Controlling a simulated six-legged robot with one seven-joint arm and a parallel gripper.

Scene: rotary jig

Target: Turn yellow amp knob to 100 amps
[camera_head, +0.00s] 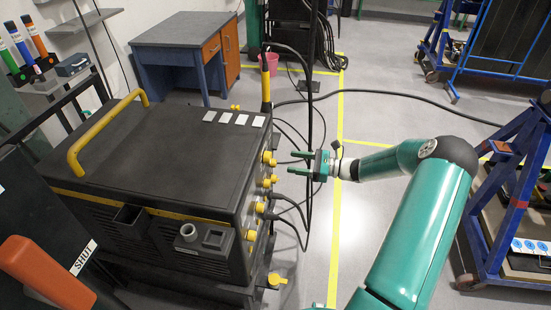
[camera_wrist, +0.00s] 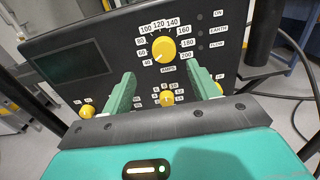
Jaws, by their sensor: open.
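The yellow amp knob (camera_wrist: 164,49) is on the dark panel in the wrist view, above the AMPS label. White number tags from 40 to 200 ring it. A small dark mark on the knob appears to point to the lower left, near 40. My gripper (camera_wrist: 162,77) is open and empty; its two green fingers are spread below the knob, left and right, apart from it. In the head view my gripper (camera_head: 299,163) is off the right side of the black machine (camera_head: 160,150), with a gap to its yellow knobs. Which of those is the amp knob I cannot tell.
A smaller yellow knob (camera_wrist: 168,98) with its own number scale sits between my fingers in the wrist view. Another yellow knob (camera_wrist: 86,111) is at lower left. Black cables (camera_head: 305,215) hang near my gripper. A blue cart (camera_head: 505,190) stands at right.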

